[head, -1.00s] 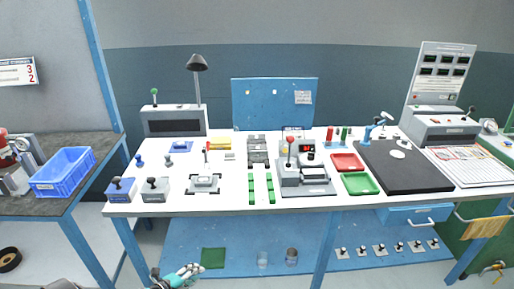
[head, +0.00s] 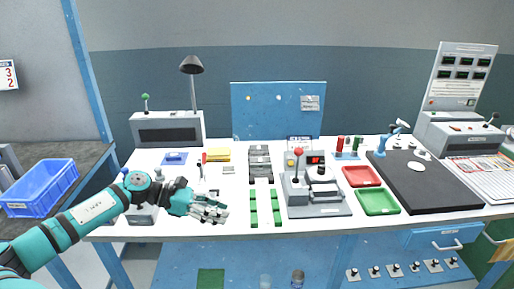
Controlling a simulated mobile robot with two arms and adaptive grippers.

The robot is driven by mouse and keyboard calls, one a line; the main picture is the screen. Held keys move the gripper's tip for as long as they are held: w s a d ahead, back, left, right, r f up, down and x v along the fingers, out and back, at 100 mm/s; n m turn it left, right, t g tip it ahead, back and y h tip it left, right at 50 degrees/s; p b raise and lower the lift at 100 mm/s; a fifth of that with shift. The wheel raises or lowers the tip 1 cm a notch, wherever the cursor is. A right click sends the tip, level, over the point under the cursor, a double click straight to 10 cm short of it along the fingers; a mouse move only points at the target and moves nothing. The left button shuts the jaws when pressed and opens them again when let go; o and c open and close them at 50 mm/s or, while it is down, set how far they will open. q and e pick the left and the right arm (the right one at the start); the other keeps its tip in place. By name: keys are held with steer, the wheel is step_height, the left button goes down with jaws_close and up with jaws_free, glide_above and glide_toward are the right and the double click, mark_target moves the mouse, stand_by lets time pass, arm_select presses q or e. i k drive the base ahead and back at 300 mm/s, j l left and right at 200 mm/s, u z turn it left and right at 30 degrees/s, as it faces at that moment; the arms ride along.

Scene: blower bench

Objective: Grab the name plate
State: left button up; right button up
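I cannot make out for certain which thing is the name plate. A small pale flat piece (head: 228,169) lies on the white bench just below a yellow block, and it may be the plate; any lettering is too small to read. My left gripper (head: 222,212) is over the front part of the bench, nearer to me than that piece and apart from it. Its fingers are spread and it looks open and empty. The arm and hand hide part of the fixtures at the bench's left front. My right gripper is not in view.
A yellow block (head: 218,154), a grey slotted block (head: 260,163) and green rails (head: 253,208) stand near the hand. A press with a red knob (head: 299,152) stands further right, beside red (head: 361,176) and green (head: 378,201) trays. A lamp (head: 191,66) rises at the back.

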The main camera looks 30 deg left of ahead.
mark_target(256, 152)
steer(key=i+j, duration=0.8)
steer(key=j, duration=0.25)
steer(key=i+j, duration=0.4)
steer(key=j, duration=0.1)
